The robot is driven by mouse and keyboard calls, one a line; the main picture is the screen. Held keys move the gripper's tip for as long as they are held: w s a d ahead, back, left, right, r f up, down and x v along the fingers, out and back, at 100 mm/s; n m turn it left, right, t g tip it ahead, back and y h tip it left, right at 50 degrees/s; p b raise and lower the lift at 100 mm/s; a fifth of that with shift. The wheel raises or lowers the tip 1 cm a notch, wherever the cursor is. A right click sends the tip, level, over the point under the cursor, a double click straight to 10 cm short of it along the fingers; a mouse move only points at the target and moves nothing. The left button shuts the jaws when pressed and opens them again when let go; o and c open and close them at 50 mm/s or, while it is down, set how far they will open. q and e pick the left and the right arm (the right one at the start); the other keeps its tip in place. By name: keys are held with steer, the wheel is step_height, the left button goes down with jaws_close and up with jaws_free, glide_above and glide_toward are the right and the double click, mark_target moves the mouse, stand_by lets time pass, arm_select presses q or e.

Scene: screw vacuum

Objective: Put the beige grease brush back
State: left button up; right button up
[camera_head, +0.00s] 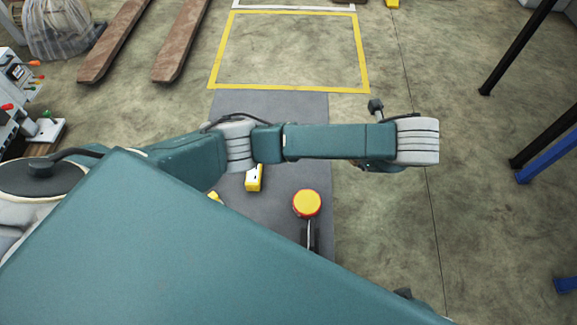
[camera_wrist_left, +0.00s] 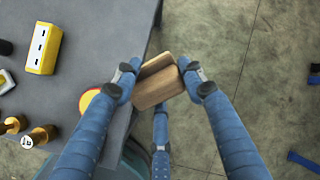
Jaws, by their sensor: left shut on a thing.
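My left gripper (camera_wrist_left: 160,82) shows in the left wrist view with its blue fingers shut on a wooden, tan-brown piece, which I take to be the grease brush (camera_wrist_left: 158,88). The piece is blocky with a lighter strip along its upper side; no bristles can be made out. It is held beside the edge of the grey table (camera_wrist_left: 120,25), with concrete floor behind it in the picture. In the head view my left arm reaches across to the right, and its end hides the gripper and the brush. My right gripper is in neither view.
On the grey table are a yellow slotted block (camera_wrist_left: 44,48), a red and yellow button (camera_head: 307,203) and several brass-coloured cylinders (camera_wrist_left: 42,134). Machine levers (camera_head: 28,75) stand at the left. Dark and blue posts (camera_head: 545,155) stand at the right. Open floor lies right of the table.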

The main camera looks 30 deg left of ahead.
arm_select(q)
steer(key=shift+a+f+n+g, duration=0.1)
steer(key=shift+a+n+g, duration=0.55)
steer(key=shift+a, duration=0.55)
steer(key=s+a+r+n+g+h, duration=0.2)
steer(key=s+a+r+n, duration=0.15)
steer(key=a, duration=0.35)
steer(key=s+a+r+n+g+h, duration=0.2)
steer(key=a+r+n, duration=0.2)
steer(key=a, duration=0.4)
step_height(320, 180, down, 15)
steer(key=b, duration=0.4)
steer(key=shift+s+d+r, duration=0.1)
steer(key=shift+s+r, duration=0.05)
steer(key=shift+r, duration=0.05)
step_height(320, 180, down, 6)
steer(key=shift+r+b, duration=0.2)
steer(key=shift+b, duration=0.7)
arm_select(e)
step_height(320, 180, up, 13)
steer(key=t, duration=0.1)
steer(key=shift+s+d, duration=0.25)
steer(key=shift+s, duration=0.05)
